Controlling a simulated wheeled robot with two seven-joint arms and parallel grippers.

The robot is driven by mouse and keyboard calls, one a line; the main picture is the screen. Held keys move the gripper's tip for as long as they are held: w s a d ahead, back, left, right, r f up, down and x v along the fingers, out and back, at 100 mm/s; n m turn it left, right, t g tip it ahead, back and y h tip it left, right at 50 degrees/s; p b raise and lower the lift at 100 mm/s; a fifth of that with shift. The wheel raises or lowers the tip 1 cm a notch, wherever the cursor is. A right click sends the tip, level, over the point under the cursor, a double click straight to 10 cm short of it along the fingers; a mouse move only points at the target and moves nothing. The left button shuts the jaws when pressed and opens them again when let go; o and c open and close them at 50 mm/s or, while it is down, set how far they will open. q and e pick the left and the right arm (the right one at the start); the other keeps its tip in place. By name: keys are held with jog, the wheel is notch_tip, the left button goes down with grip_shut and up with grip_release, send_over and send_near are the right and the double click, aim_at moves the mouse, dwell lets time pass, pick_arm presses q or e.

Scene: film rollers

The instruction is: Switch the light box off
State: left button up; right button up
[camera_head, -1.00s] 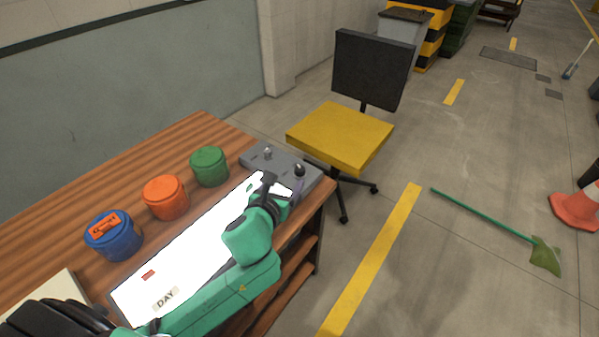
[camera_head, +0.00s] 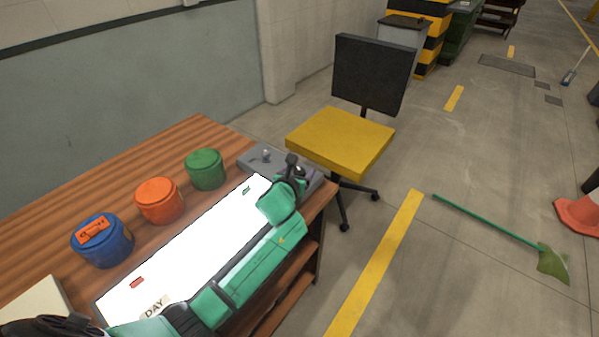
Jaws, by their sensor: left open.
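The light box (camera_head: 190,255) lies on the wooden bench, its long top glowing bright white. A "DAY" label (camera_head: 154,307) and a small red tag sit at its near end, and a small green tag at its far end. A grey control panel (camera_head: 250,160) adjoins the far end, with a small silver switch (camera_head: 266,154) on it. A dark round knob is on the panel's right side, now mostly hidden by the gripper. My left gripper (camera_head: 296,166) is open over that side; contact with the knob cannot be told. My right gripper is not in view.
Blue (camera_head: 102,241), orange (camera_head: 159,201) and green (camera_head: 206,170) round jars stand along the left of the light box. A yellow-seated chair (camera_head: 341,140) stands close beyond the bench's far end. A broom (camera_head: 490,222) and cone lie on or stand on the floor at right.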

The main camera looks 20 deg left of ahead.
pick_arm(q)
grip_shut()
